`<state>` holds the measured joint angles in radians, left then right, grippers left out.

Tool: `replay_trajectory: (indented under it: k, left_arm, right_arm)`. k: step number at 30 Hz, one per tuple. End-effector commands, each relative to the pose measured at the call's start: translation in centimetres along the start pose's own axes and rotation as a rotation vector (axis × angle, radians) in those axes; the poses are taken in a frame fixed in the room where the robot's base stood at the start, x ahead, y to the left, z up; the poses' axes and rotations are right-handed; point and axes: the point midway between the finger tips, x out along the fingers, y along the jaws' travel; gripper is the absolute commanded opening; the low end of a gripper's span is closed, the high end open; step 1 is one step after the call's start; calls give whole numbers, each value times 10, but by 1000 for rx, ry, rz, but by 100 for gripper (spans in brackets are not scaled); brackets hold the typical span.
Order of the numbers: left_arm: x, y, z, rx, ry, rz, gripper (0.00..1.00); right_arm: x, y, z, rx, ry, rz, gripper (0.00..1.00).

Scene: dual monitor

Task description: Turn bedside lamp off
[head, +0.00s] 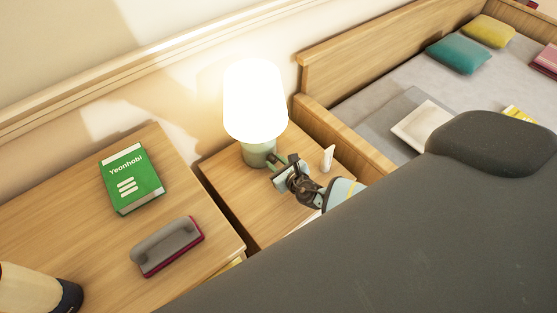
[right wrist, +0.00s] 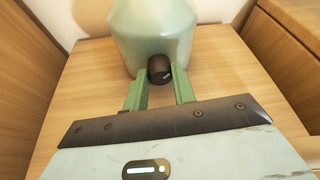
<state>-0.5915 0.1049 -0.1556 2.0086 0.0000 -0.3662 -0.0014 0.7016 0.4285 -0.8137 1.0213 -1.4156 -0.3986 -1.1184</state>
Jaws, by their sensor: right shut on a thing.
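The bedside lamp (head: 255,100) stands upright on the small wooden nightstand (head: 228,185), and its shade glows bright white. Its pale green base also shows in the right wrist view (right wrist: 155,30), with a round black knob (right wrist: 160,68) low on the near side. My right gripper (head: 275,164) is at the lamp's base. In the right wrist view its two green fingers (right wrist: 159,78) sit on either side of the knob, shut on it. The knob is too small to make out in the head view. My left gripper is not in view.
A small white object (head: 328,158) stands on the nightstand right of my gripper. A bed (head: 370,112) with a wooden frame is to the right. On the left, a wooden surface (head: 90,220) holds a green book (head: 131,179) and a grey and magenta object (head: 167,246).

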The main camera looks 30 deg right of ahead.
Motion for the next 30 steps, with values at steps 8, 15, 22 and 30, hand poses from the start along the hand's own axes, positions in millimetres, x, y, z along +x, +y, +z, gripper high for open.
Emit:
replay_trajectory:
  k: [8, 15, 22, 30]
  left_arm:
    - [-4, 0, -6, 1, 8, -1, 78]
    - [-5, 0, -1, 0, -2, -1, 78]
    - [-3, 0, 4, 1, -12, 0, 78]
    - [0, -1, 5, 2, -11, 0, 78]
  right_arm:
    - [1, 2, 1, -243, -12, -98, 3]
    - [1, 3, -2, -450, -19, -177, 3]
    - [1, 4, -2, -613, -27, -238, 3]
    - [1, 4, -3, -733, -31, -286, 3]
